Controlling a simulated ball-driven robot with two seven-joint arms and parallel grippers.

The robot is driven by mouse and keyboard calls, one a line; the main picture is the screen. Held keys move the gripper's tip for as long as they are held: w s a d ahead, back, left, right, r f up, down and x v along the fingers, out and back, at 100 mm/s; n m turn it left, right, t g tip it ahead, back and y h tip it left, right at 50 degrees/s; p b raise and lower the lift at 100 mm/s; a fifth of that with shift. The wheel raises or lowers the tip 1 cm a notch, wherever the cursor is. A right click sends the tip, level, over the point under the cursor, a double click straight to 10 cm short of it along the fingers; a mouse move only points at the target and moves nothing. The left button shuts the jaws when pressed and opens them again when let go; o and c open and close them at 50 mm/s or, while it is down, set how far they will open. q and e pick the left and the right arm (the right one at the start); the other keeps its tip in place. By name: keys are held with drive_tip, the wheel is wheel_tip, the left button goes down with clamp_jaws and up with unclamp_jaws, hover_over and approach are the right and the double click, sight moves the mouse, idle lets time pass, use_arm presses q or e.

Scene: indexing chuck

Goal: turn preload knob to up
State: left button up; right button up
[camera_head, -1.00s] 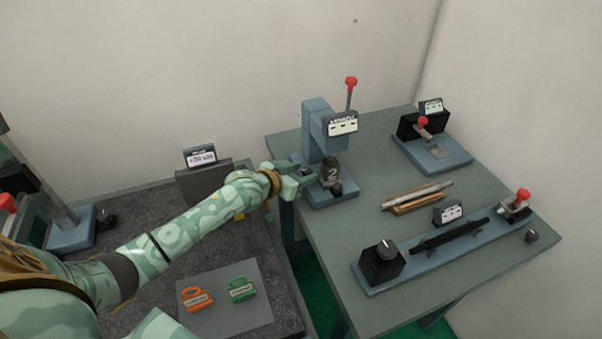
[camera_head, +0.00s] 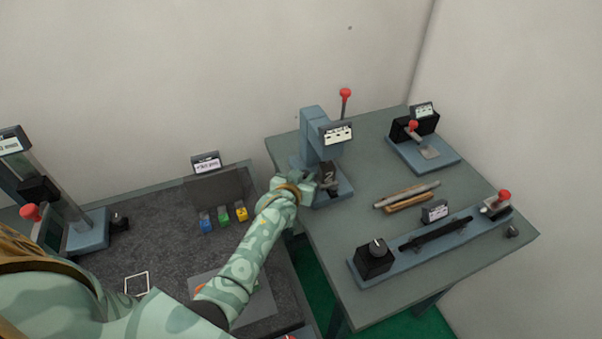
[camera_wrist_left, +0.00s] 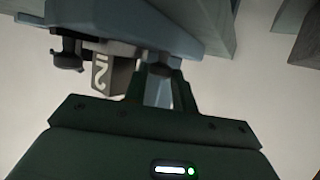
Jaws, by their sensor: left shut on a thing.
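The blue chuck stand (camera_head: 318,140) stands at the left of the green table, with a label and a dark block marked 2 (camera_head: 329,176). My left gripper (camera_head: 308,184) is at the stand's left side, beside the block. In the left wrist view its dark fingers (camera_wrist_left: 160,78) are closed on a small part under the blue body, which I take to be the preload knob; the fingers mostly cover it, and its pointing direction cannot be read. The numbered block (camera_wrist_left: 110,75) and a dark round knob (camera_wrist_left: 67,52) are left of the fingers there. My right gripper is not in view.
A red-tipped lever (camera_head: 345,95) rises behind the stand. A blue rail with a black knob box (camera_head: 375,258) is in front, and another lever fixture (camera_head: 425,150) is at the back right.

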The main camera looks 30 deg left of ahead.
use_arm(q)
drive_tip(key=shift+w+r, duration=0.1)
drive_tip(key=shift+r, duration=0.1)
drive_tip(key=o, duration=1)
drive_tip(key=shift+c, duration=0.2)
drive_tip(key=shift+f, duration=0.1)
